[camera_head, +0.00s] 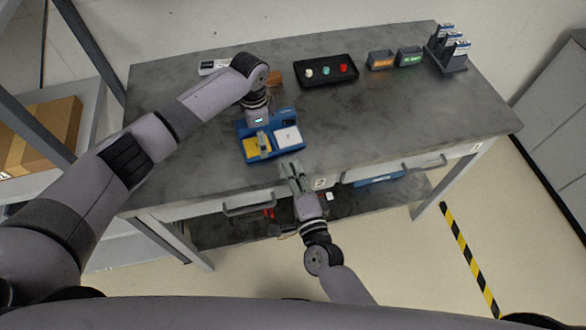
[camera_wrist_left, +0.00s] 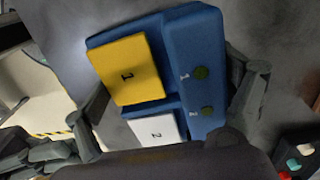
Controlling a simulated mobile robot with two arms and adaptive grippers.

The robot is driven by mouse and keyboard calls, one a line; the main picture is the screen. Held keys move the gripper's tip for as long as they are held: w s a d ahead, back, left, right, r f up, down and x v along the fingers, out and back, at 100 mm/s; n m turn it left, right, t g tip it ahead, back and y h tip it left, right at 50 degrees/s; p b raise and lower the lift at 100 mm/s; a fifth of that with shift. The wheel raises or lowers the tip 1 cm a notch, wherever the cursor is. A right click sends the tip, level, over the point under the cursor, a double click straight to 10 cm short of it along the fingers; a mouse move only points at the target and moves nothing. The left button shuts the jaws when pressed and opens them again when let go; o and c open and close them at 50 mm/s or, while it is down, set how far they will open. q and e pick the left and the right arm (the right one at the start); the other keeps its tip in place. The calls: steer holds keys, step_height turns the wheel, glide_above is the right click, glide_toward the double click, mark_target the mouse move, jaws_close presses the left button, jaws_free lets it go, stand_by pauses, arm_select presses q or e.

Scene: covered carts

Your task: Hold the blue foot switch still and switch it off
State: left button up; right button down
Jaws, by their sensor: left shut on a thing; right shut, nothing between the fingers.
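The blue foot switch (camera_head: 287,117) lies on the grey table, near its front edge. It has a yellow pedal (camera_head: 253,148) and a white pedal (camera_head: 288,137). In the left wrist view the yellow pedal (camera_wrist_left: 128,72) is marked 1 and the white pedal (camera_wrist_left: 154,129) is marked 2. Two dark green round lamps (camera_wrist_left: 201,73) sit on the blue strip beside them. My left gripper (camera_head: 260,132) is above the switch, shut on its blue body, with one finger on each side. My right gripper (camera_head: 291,168) is shut and empty at the table's front edge, just short of the switch.
A black tray (camera_head: 326,81) with white, teal and red pieces stands behind. Drawer handles (camera_head: 248,207) stick out in front.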

arm_select(q)
steer(key=shift+a+f, duration=0.1)
steer(key=shift+a, duration=0.1)
steer(key=o, duration=1.2)
steer(key=shift+o, duration=1)
steer(key=shift+w, duration=0.1)
